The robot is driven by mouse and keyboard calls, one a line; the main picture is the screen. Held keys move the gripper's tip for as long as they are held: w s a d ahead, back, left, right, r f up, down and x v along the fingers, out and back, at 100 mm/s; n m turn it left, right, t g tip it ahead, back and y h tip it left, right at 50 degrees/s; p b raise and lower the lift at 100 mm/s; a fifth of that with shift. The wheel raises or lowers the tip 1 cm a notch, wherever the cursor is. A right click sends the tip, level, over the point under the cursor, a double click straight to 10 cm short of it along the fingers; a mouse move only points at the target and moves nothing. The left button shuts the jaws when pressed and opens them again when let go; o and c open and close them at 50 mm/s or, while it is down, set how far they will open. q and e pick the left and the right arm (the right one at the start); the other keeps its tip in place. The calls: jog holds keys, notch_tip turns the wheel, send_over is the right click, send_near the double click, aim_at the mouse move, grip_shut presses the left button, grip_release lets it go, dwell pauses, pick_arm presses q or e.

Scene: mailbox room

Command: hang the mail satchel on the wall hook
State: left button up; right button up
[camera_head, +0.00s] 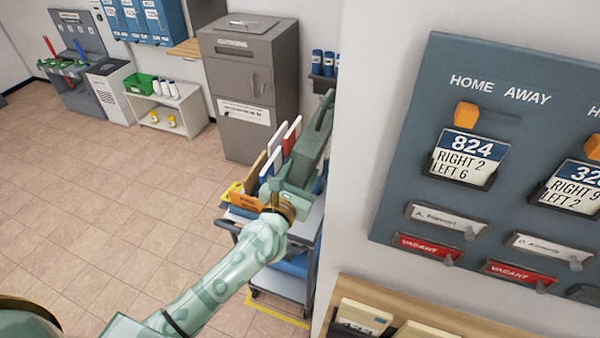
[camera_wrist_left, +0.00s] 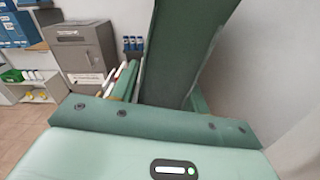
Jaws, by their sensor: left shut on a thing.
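My left gripper (camera_head: 326,100) reaches in from the lower left with its long dark green fingers pointing away, close along the white wall's edge and above the cart. In the left wrist view the fingers (camera_wrist_left: 185,50) rise from the gripper's body and look closed together. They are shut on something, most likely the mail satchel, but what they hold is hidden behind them. A blue patch (camera_head: 319,184) shows just beside the fingers; I cannot tell if it is part of the satchel. I see no wall hook in either view. My right gripper is not in view.
A mail cart (camera_head: 225,226) with upright folders stands below the gripper. A grey cabinet (camera_head: 240,125) and a white shelf (camera_head: 190,110) stand behind. The blue HOME/AWAY board (camera_head: 405,190) hangs on the wall at right. The tiled floor (camera_head: 100,210) at left is clear.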

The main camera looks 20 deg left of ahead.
pick_arm(q)
jog(key=o, duration=1.4)
jog(key=shift+s, duration=0.1)
jog(key=shift+s+f, duration=0.1)
jog(key=shift+s, duration=0.1)
jog(key=s+b, duration=0.1)
jog(key=s, duration=0.9)
jog(key=s+b, duration=0.1)
jog(key=s, duration=0.4)
jog(key=shift+s+a+b, duration=0.25)
jog(key=shift+s+b, duration=0.05)
jog(key=shift+s, duration=0.1)
